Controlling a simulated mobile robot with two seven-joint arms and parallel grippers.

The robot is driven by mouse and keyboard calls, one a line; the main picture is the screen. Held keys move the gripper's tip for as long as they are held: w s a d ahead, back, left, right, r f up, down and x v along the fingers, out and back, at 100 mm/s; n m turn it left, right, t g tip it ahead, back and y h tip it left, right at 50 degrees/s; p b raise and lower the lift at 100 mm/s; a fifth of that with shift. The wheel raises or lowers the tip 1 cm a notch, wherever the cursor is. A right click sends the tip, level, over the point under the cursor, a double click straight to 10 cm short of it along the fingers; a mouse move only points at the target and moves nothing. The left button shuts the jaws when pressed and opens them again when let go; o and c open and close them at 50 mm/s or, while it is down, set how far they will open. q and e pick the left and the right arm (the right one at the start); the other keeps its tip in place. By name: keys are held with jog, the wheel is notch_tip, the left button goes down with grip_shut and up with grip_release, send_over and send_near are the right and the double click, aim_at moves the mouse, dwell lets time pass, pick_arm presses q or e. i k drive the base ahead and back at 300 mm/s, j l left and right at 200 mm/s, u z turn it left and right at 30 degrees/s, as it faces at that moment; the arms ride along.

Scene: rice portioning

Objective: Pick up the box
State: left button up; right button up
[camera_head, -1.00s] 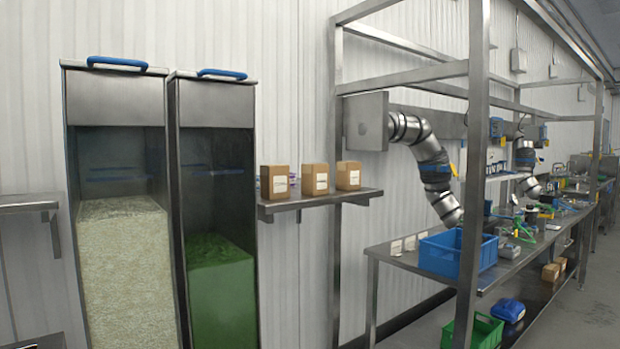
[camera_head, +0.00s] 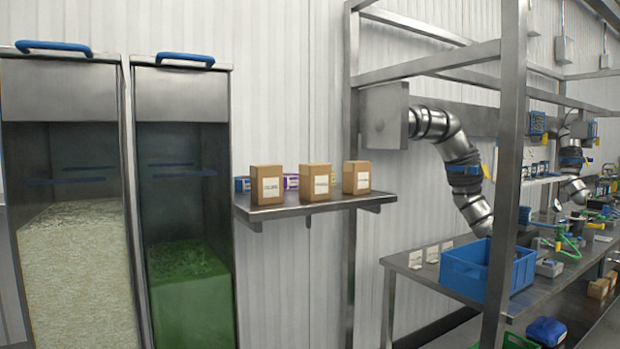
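Three brown cardboard boxes with white labels stand upright in a row on a metal wall shelf (camera_head: 290,209) in the head view. They are the left box (camera_head: 266,185), the middle box (camera_head: 314,182) and the right box (camera_head: 356,177). I cannot tell which of them the task means. Neither of my grippers is in view.
Left of the shelf stand two tall bins, one with pale grain (camera_head: 75,270) and one with green contents (camera_head: 188,285). Small purple packets (camera_head: 291,181) sit behind the boxes. At right are a metal frame post (camera_head: 507,150), a bench and a blue crate (camera_head: 465,271).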

aim_at(356, 176)
jog(key=i+l+u, duration=0.15)
jog(key=l+u, duration=0.3)
jog(key=i+l+u, duration=0.1)
jog(key=l+u, duration=0.15)
jog(key=u, duration=0.2)
